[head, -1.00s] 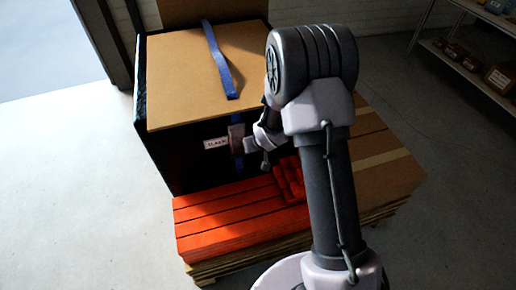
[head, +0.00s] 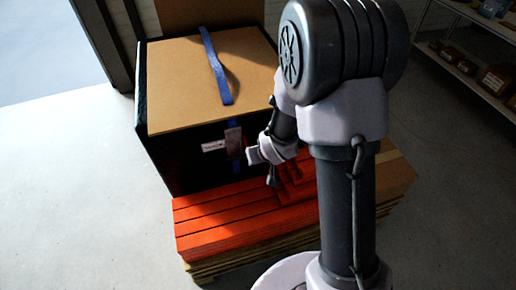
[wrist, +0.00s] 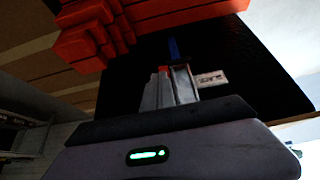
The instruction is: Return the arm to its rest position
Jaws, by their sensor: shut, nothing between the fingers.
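My gripper (head: 252,154) is in front of the dark front face of a large box (head: 170,165), with my arm bent down from above. In the wrist view my gripper (wrist: 171,72) is shut, with its grey fingers close together and nothing held between them. The box has a brown board (head: 185,85) on top and a blue strap (head: 215,65) over it. A grey buckle (head: 233,141) sits on the strap at the front, just left of my gripper. A white label (head: 214,147) is beside the buckle and also shows in the wrist view (wrist: 210,79).
Orange-red slabs (head: 240,213) lie stacked on a pallet (head: 250,246) just below my gripper. Brown boards (head: 398,180) lie to the right, partly hidden by my arm. A shelf (head: 470,65) with boxes stands at the far right. Floor at the left is clear.

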